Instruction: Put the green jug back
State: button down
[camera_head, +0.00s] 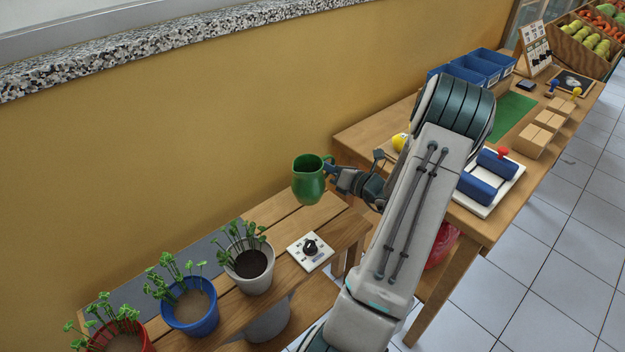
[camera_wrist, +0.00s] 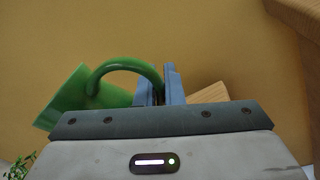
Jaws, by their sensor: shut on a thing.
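The green jug (camera_head: 308,183) is upright in the head view, above or at the back end of the low wooden bench (camera_head: 337,235). I cannot tell for sure whether its base touches the wood. My gripper (camera_head: 331,174) is shut on the jug's handle, coming from the right. In the wrist view the jug (camera_wrist: 82,100) and its arched handle show, with the blue fingers (camera_wrist: 161,88) of my gripper closed at the handle's right side. The jug's far side is hidden there.
Pots with seedlings, red (camera_head: 122,340), blue (camera_head: 191,310) and white (camera_head: 249,265), stand along the bench. A white dial plate (camera_head: 310,252) lies near its right end. A higher table (camera_head: 478,228) on the right carries blue bins (camera_head: 485,66), boxes and a blue roller. A yellow wall (camera_head: 200,130) stands behind.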

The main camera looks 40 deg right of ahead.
aim_at(315, 167)
jog(key=w+f, duration=0.1)
jog(key=w+a+f, duration=0.1)
jog(key=w, duration=0.1)
jog(key=shift+w+a+f, duration=0.1)
jog(key=shift+w+f, duration=0.1)
jog(key=shift+w, duration=0.1)
jog(key=shift+f, duration=1.9)
jog(key=shift+f, duration=0.2)
jog(key=c, duration=1.5)
grip_release()
jog(key=shift+c, duration=0.2)
jog(key=shift+r, duration=0.1)
jog(key=shift+s+r, duration=0.1)
jog(key=shift+s, duration=0.05)
jog(key=v, duration=1.1)
jog(key=shift+s+b, duration=0.35)
jog(key=shift+s, duration=0.05)
